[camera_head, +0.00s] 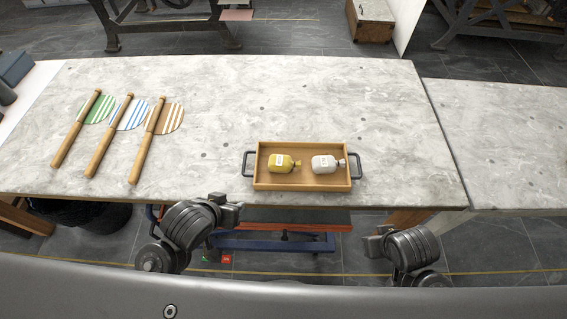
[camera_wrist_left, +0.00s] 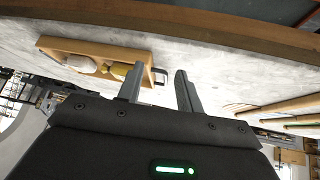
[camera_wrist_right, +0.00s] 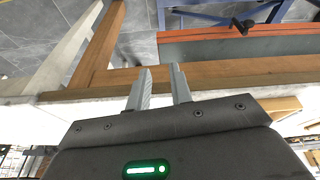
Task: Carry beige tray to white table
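The beige wooden tray (camera_head: 300,187) with dark side handles sits near the front edge of the pale marble table (camera_head: 300,90). A yellow bottle (camera_head: 282,163) and a white bottle (camera_head: 325,164) lie in it. My left gripper (camera_head: 230,208) is at the table's front edge, left of and nearer than the tray, not touching it. In the left wrist view its fingers (camera_wrist_left: 160,88) are apart and empty, with the tray (camera_wrist_left: 95,48) beyond. My right gripper (camera_head: 374,243) is in front of the edge, right of the tray; its fingers (camera_wrist_right: 160,85) are apart and empty.
A white surface (camera_head: 32,90) shows at the far left. A second pale tabletop (camera_head: 500,140) adjoins on the right. The marble behind the tray is clear.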

